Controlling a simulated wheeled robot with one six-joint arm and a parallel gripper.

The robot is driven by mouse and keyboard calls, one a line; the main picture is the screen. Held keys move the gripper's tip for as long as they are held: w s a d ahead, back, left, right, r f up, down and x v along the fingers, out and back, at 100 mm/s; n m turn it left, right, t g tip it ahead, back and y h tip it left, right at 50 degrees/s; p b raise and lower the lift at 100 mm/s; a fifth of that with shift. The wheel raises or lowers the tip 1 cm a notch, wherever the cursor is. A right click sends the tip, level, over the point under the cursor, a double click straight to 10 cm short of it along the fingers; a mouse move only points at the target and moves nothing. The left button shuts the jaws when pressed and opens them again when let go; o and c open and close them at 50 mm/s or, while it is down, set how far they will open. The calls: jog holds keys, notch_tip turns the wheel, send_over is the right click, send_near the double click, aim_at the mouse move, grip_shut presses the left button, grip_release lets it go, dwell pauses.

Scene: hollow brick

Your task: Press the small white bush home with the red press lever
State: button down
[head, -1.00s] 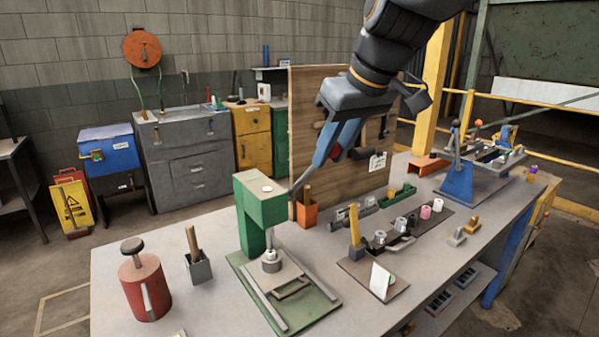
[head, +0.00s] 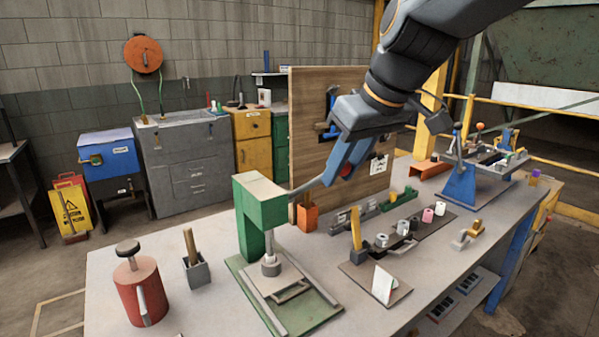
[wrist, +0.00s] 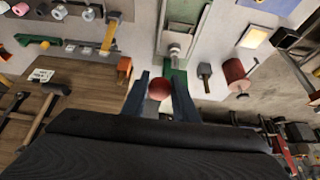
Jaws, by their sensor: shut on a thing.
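The green press (head: 262,212) stands on its green base plate (head: 322,316) at the near middle of the bench. Its lever (head: 307,187) slopes up to the right from the press head. My gripper (head: 346,166) is shut on the lever's red knob, which shows between the blue fingers in the wrist view (wrist: 159,88). The press ram (head: 268,246) reaches down to the grey holder (head: 271,268) below the head. I cannot make out the small white bush apart from the ram and holder there, nor how deep it sits.
A wooden tool board (head: 312,95) stands behind the lever. An orange holder (head: 307,218) is right of the press. A red can (head: 141,290) and a small grey box (head: 197,272) with a handle stand left. A white card (head: 384,284) stands at the right.

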jog(key=shift+s+f, duration=0.1)
jog(key=shift+f, duration=0.05)
jog(key=f, duration=0.1)
jog(key=s+d+f, duration=0.1)
jog(key=f, duration=0.1)
jog(key=s+f, duration=0.1)
jog(key=shift+s+d+f, duration=0.2)
jog(key=shift+d+f, duration=0.1)
jog(key=shift+f, duration=0.05)
dwell(0.8)
